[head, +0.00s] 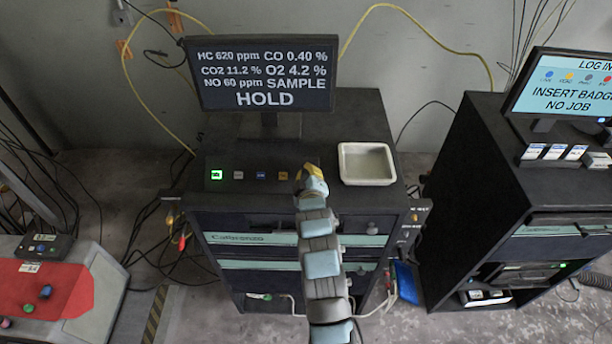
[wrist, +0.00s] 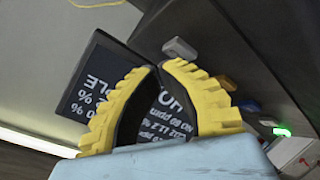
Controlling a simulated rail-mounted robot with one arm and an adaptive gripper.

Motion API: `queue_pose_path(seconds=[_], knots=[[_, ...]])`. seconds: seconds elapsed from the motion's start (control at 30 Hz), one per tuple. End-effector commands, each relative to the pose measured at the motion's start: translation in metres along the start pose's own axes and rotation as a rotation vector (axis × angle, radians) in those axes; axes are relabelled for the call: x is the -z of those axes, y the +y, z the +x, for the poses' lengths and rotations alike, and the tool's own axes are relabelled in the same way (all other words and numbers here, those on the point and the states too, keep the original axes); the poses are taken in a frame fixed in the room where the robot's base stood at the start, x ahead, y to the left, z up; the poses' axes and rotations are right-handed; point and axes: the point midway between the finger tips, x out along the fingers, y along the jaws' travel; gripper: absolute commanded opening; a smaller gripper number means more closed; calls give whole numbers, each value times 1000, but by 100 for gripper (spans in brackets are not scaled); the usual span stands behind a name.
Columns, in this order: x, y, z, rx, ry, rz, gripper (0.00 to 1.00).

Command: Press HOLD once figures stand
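The analyser screen (head: 262,75) reads HC 620 ppm, CO 0.40 %, CO2 11.2 %, O2 4.2 %, NO 60 ppm, SAMPLE, with HOLD in large letters below. Under it is a row of keys: a lit green key (head: 216,174), a grey key (head: 238,175), a blue key (head: 261,175) and an orange key (head: 283,175). Key labels are too small to read. My gripper (head: 307,172) is at the right end of this row. In the wrist view its yellow fingers (wrist: 162,68) meet at the tips, empty, near a pale grey key (wrist: 180,48); contact is unclear.
A white tray (head: 366,180) sits on the cabinet right of my gripper. A second cabinet with a screen (head: 562,88) reading INSERT BADGE, NO JOB stands at right. A red-topped unit (head: 65,285) is at lower left. Cables hang around the cabinet sides.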

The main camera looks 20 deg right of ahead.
Motion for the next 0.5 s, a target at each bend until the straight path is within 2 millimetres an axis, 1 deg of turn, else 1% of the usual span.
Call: queue_pose_path(seconds=[0.17,0.5], knots=[[3,3,-6,0,1,-1,0],[4,4,-6,-1,1,0,0]])
